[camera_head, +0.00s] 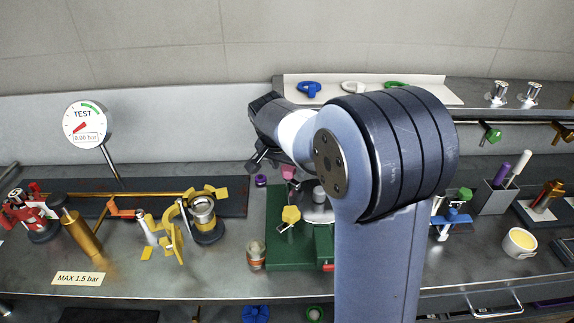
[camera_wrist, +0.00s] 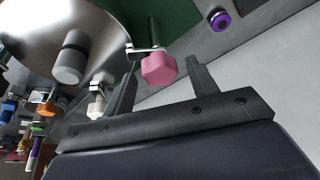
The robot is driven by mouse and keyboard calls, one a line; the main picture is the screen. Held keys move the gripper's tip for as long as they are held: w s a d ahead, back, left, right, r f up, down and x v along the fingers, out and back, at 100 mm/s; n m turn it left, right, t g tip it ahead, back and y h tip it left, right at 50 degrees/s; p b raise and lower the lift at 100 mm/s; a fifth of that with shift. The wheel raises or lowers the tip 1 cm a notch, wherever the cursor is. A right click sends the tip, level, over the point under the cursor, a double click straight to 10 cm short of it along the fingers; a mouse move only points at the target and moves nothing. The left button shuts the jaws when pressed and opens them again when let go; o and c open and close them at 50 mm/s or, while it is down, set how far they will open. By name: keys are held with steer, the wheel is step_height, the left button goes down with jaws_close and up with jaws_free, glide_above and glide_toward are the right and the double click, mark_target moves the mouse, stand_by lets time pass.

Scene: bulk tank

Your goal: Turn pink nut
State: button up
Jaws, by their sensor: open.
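The pink nut (camera_wrist: 159,69) is a lobed knob on a threaded bolt at the edge of a round metal lid (camera_wrist: 60,30). In the wrist view it lies between the tips of my gripper (camera_wrist: 160,80), with a gap on both sides. My gripper is open and holds nothing. In the head view the pink nut (camera_head: 289,173) shows just below my gripper (camera_head: 268,165), on the green-based tank fixture (camera_head: 285,250). My arm hides much of this fixture in the head view.
A yellow nut (camera_head: 291,214) sits on the same fixture. A purple ring (camera_head: 261,181) lies behind it, and a small jar (camera_head: 256,255) stands to its left. A gauge (camera_head: 86,122) and brass pipework are at the left. A cup (camera_head: 519,242) stands at the right.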

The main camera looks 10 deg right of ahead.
steer(key=c, duration=1)
steer(key=shift+o, duration=0.2)
steer(key=shift+n, duration=0.3)
steer(key=n+y, duration=0.1)
steer(key=n, duration=0.1)
steer(key=n+t+y, duration=0.1)
steer(key=n, duration=0.1)
steer(key=shift+d+r+n, duration=0.1)
steer(key=shift+d+n, duration=0.1)
steer(key=shift+n, duration=0.1)
steer(key=n, duration=0.2)
steer(key=n+y, duration=0.1)
steer(key=n, duration=0.1)
steer(key=shift+d+n+y+p, duration=0.2)
steer(key=shift+n+y+p, duration=0.1)
steer(key=n+y, duration=0.1)
steer(key=n, duration=0.1)
steer(key=n+y+b, duration=0.1)
steer(key=n, duration=0.2)
steer(key=shift+d+g, duration=0.1)
steer(key=shift+g, duration=0.3)
steer(key=n, duration=0.2)
steer(key=n+g+y, duration=0.1)
steer(key=n, duration=0.2)
steer(key=shift+w+d+g, duration=0.1)
steer(key=shift+w+g, duration=0.05)
steer(key=shift+g, duration=0.15)
steer(key=shift+n, duration=0.4)
